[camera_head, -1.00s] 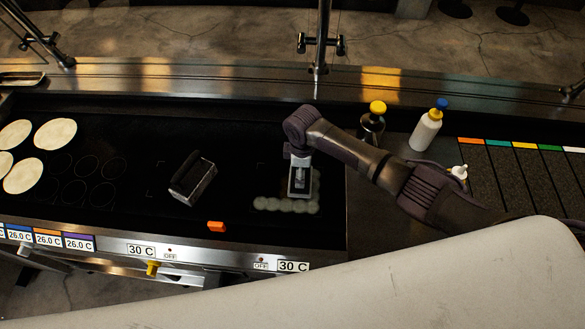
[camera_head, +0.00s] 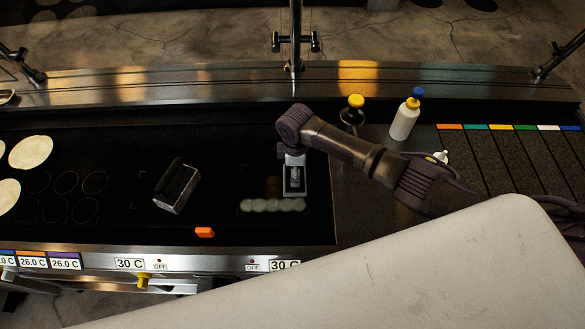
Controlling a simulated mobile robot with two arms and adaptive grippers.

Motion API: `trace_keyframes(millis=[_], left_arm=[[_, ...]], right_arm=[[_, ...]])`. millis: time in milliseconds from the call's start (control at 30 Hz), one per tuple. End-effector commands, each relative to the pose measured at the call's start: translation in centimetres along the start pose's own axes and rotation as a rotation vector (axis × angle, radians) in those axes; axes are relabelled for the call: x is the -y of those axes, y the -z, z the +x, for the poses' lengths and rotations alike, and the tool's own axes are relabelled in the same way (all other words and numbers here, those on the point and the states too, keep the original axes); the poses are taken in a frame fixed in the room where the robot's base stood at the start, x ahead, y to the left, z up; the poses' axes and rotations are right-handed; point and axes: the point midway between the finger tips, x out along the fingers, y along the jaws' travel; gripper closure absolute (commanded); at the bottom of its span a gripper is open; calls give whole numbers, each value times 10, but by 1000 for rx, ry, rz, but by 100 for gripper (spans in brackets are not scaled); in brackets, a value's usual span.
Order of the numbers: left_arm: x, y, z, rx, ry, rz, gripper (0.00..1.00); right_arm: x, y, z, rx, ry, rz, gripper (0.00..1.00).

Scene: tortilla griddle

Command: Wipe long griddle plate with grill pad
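The long dark griddle plate (camera_head: 110,150) spans the left and middle of the head view. A row of pale round spots (camera_head: 272,205) lies near its right end. My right gripper (camera_head: 294,187) points down over the plate, just above the right end of this row in the picture. Its fingertips are too small and dark to tell whether they are open or hold anything. A block with a dark handle and a silver side (camera_head: 176,190) rests on the plate to the left; it may be the grill pad, but I cannot tell. My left gripper is out of view.
Flat tortillas (camera_head: 30,152) lie at the left. An orange piece (camera_head: 205,232) sits by the front edge. A yellow-capped bottle (camera_head: 354,112) and a blue-capped white bottle (camera_head: 405,120) stand right of the plate. A pale surface (camera_head: 380,270) covers the lower right.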

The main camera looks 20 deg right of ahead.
Motion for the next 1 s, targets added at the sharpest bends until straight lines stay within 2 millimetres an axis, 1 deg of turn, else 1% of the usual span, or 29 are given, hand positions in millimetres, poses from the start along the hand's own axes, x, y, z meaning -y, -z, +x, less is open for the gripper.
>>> trace_keyframes(millis=[167,600,933,1000], left_arm=[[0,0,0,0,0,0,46],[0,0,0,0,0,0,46],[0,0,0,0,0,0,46],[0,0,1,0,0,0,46]], right_arm=[[3,5,1,0,2,-1,60],[18,46,-1,0,2,-1,60],[18,47,-1,0,1,0,60],[20,50,-1,-1,1,0,60]])
